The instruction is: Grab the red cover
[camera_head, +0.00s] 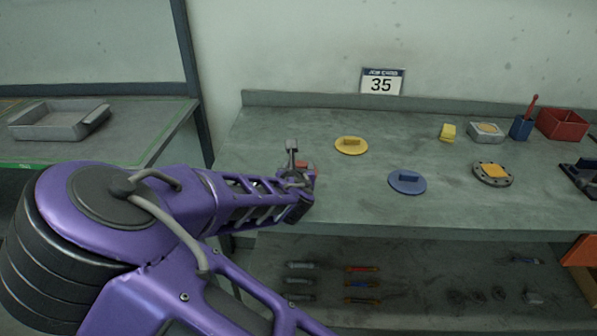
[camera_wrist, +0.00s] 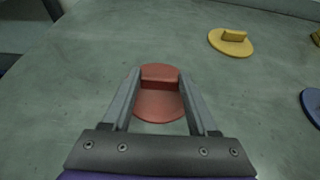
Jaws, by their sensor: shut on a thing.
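The red cover (camera_wrist: 158,106) is a flat round disc with a raised block handle on top. In the wrist view it lies between the two fingers of my gripper (camera_wrist: 160,82), which is shut on the handle. In the head view my gripper (camera_head: 298,168) is over the near left part of the workbench, and only a small red bit of the cover (camera_head: 313,170) shows behind it. I cannot tell whether the cover touches the bench or is slightly raised.
A yellow cover (camera_head: 351,146) and a blue cover (camera_head: 407,182) lie to the right on the workbench (camera_head: 270,130). Further right are a flanged part (camera_head: 492,174), a yellow block (camera_head: 448,132), a blue cup (camera_head: 522,128) and a red bin (camera_head: 562,124). A grey tray (camera_head: 58,120) sits on the left table.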

